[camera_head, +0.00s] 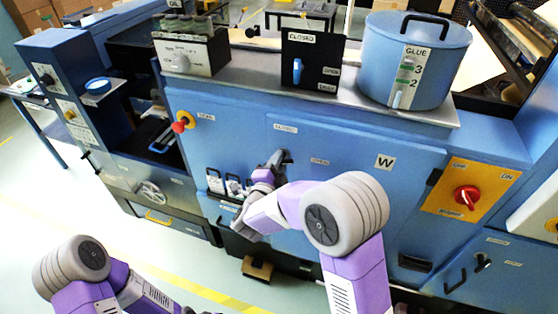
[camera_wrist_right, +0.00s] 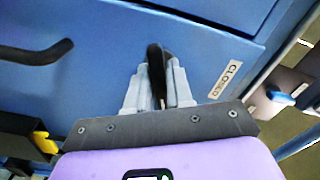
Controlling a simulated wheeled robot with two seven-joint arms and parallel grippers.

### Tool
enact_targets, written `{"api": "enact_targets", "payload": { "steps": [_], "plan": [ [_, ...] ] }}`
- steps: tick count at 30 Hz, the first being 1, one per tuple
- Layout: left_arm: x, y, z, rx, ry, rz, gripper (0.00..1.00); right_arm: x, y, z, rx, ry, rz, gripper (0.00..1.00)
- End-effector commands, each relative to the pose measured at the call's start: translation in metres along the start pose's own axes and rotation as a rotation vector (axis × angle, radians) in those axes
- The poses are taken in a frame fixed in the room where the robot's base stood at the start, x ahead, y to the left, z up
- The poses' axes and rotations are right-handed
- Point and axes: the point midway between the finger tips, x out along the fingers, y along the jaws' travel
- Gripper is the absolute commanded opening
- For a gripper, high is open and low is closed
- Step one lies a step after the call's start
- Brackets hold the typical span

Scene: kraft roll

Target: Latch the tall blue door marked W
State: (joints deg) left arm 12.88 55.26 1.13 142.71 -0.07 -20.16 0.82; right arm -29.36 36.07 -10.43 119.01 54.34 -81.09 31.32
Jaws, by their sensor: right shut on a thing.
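The tall blue door (camera_head: 350,190) carries a white W plate and fills the middle of the machine front in the head view. Its face looks flush with the machine. My right gripper (camera_head: 279,160) is shut on this handle. In the right wrist view the fingers (camera_wrist_right: 160,85) pinch the black handle (camera_wrist_right: 155,60), and the CLOSED label (camera_wrist_right: 225,78) is just right of them. The fingers hide part of the handle. My left gripper is out of view.
A red knob (camera_head: 181,124) sticks out left of the latch. A red rotary switch (camera_head: 466,197) is on an orange panel at right. A blue glue pot (camera_head: 414,62) stands on the top ledge. An open bay (camera_head: 140,125) is at left. The floor in front looks largely clear.

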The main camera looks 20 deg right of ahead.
Motion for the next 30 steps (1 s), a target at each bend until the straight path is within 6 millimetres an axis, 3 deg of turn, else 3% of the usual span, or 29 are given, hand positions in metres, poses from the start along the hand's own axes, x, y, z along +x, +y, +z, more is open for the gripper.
{"api": "enact_targets", "payload": {
  "steps": [30],
  "plan": [
    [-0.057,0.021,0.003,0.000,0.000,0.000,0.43,0.000,-0.002,-0.001,-0.933,-0.001,-0.001,0.00]
  ]
}}
